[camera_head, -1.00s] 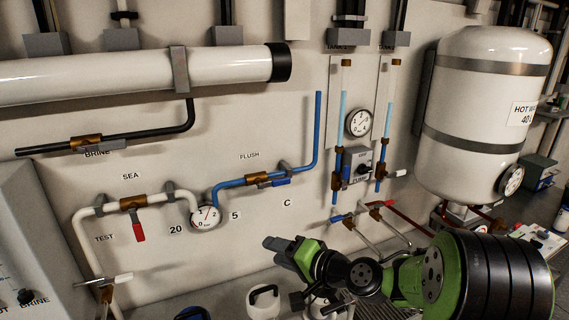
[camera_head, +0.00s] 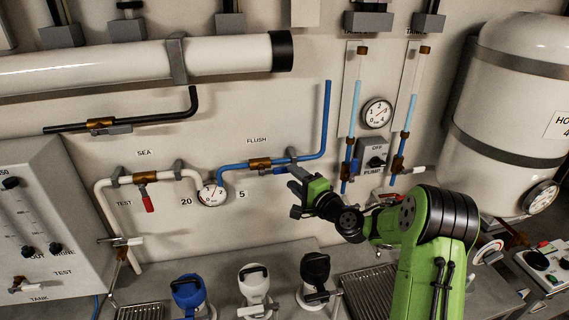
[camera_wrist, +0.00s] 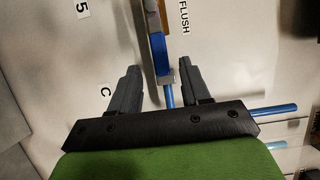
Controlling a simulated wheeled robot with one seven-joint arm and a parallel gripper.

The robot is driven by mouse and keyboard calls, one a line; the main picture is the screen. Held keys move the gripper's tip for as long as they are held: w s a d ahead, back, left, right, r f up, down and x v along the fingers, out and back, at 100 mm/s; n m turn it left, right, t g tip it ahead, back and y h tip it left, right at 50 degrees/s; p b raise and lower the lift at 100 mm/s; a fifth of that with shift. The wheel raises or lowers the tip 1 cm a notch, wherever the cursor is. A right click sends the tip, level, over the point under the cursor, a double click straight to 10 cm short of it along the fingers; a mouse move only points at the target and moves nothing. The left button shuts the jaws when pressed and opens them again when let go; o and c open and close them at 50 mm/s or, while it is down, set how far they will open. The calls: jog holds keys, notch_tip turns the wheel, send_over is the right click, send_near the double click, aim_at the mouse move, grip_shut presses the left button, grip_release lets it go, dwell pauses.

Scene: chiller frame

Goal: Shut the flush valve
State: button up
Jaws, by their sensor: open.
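The flush valve (camera_head: 260,163) is a brass body on the blue pipe under the FLUSH label. Its blue lever (camera_head: 278,170) lies along the pipe, pointing right. My gripper (camera_head: 297,180) is just below and right of the lever's end in the head view. In the wrist view my gripper (camera_wrist: 155,80) is open and empty, with one dark finger on each side of the blue pipe and lever line. The blue lever (camera_wrist: 161,52) shows ahead of the fingertips. I cannot tell how far off the wall the fingers are.
A round gauge (camera_head: 212,194) and the red-handled sea valve (camera_head: 147,198) are to the left. Two sight tubes and a pump switch box (camera_head: 372,158) are to the right. Blue, white and black jugs (camera_head: 315,278) stand on the counter below.

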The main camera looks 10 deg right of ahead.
aim_at(285, 172)
jog(key=p+x, duration=0.1)
jog(key=x, duration=0.4)
jog(key=shift+s+a+r, duration=0.1)
jog(key=shift+a+r, duration=0.05)
jog(key=shift+a, duration=0.05)
jog(key=shift+w, duration=0.3)
jog(key=shift+c, duration=0.2)
grip_shut()
